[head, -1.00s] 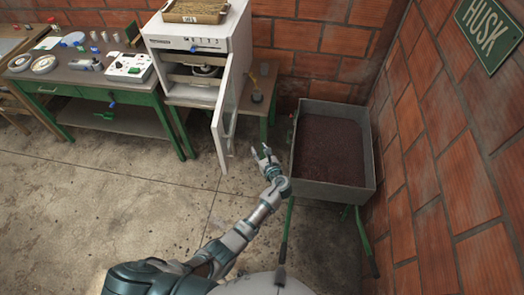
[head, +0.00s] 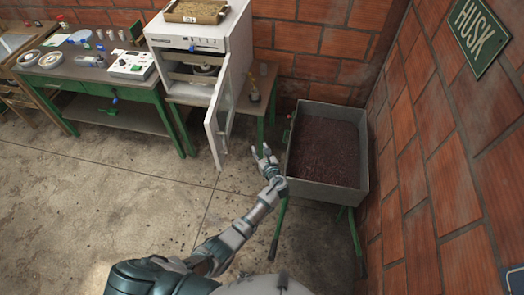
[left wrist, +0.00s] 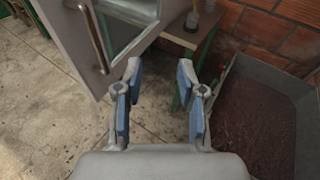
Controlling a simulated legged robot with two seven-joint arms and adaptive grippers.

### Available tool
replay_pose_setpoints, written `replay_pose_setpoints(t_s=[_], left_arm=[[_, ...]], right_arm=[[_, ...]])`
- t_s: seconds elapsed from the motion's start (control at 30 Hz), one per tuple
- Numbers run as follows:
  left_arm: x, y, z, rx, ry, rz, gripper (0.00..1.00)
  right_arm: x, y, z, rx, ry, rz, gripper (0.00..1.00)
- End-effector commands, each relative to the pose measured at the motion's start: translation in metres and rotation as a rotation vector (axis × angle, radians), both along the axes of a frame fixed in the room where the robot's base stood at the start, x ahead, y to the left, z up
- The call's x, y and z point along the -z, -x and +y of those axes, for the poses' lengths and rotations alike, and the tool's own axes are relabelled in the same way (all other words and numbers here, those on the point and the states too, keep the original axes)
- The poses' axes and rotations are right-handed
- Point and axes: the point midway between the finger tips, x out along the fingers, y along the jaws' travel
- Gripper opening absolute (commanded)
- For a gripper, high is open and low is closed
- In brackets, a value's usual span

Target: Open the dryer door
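The white dryer (head: 199,58) stands against the back wall, and its inside with a shelf shows. Its door (head: 221,112) is swung outward on the right side, standing open at a wide angle. In the left wrist view the door (left wrist: 151,38) with its window fills the upper left, and its bar handle (left wrist: 95,38) is to the left of my fingers. My left gripper (head: 264,153) is open and empty, to the right of and apart from the door; it also shows in the left wrist view (left wrist: 162,88). My right gripper is not in view.
A metal bin of dark husk (head: 363,188) on green legs stands close to the right of my left gripper. A green-legged workbench (head: 140,105) is at the left. A small table (head: 268,85) is behind the door. The concrete floor in front is clear.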

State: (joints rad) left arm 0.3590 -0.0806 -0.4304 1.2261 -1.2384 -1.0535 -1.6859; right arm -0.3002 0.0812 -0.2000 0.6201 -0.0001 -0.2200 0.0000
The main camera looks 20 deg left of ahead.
Motion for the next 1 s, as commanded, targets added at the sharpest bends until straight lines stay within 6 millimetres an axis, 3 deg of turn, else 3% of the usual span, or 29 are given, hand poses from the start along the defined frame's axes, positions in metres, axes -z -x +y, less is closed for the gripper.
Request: replay_pose_setpoints(t_s=[0.4,0.87,1.0], left_arm=[[-0.001,0.000,0.005,-0.001,0.002,0.001,0.39],[0.000,0.000,0.000,-0.001,-0.002,0.000,0.39],[0.020,0.005,0.003,0.000,0.040,0.016,0.39]], right_arm=[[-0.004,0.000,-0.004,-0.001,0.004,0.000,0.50],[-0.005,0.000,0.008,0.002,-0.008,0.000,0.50],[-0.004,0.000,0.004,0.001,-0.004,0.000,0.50]])
